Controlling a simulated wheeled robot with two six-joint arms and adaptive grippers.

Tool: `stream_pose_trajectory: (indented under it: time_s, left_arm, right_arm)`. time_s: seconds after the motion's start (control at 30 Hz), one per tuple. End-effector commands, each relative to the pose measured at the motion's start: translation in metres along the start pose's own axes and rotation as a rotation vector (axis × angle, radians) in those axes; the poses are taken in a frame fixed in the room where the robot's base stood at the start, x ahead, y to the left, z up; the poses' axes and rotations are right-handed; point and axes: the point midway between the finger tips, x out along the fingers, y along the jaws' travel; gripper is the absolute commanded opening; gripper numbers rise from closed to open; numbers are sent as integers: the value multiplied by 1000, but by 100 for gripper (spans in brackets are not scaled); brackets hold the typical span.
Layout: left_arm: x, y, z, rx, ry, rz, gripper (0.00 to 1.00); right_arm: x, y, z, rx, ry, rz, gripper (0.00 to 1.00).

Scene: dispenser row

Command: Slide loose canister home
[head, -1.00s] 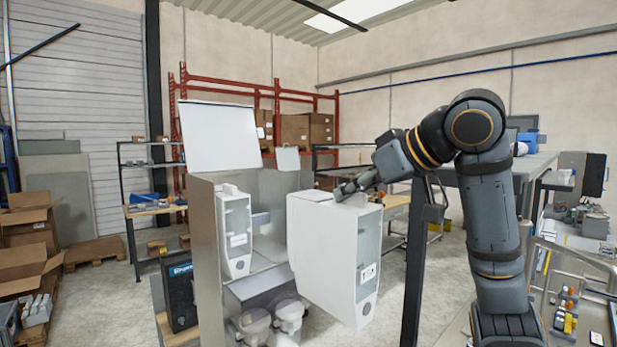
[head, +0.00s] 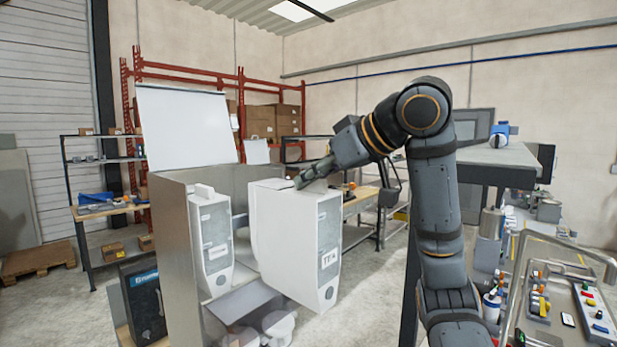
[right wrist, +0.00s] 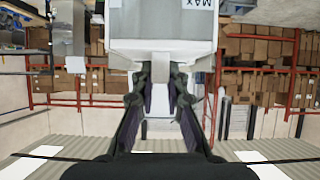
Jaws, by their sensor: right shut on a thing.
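The loose white canister (head: 295,245), a tall box with a grey front strip and a label, hangs upright in the head view. My right gripper (head: 306,178) is shut on its top, and the fingers hide the grip. My left gripper is not in view.
The dispenser's white lid (head: 185,125) stands open. Rounded outlets (head: 278,326) show below the canisters. A dark panel (head: 145,303) stands at left. A workbench with coloured parts and a button box (head: 598,315) is at right. Racks stand behind.

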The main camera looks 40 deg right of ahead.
Motion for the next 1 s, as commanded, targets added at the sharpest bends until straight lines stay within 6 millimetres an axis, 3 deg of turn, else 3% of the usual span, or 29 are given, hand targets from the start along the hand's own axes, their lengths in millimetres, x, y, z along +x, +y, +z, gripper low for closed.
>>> stream_pose_trajectory:
  time_s: [0.27, 0.57, 1.0]
  left_arm:
    - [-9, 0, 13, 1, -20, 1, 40]
    - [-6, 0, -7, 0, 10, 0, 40]
    - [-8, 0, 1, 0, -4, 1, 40]
  right_arm:
    - [26, -1, -16, 1, 0, -4, 0]
    - [20, -2, -12, 0, 1, -1, 0]
    - [24, -2, -13, 1, 1, 0, 0]
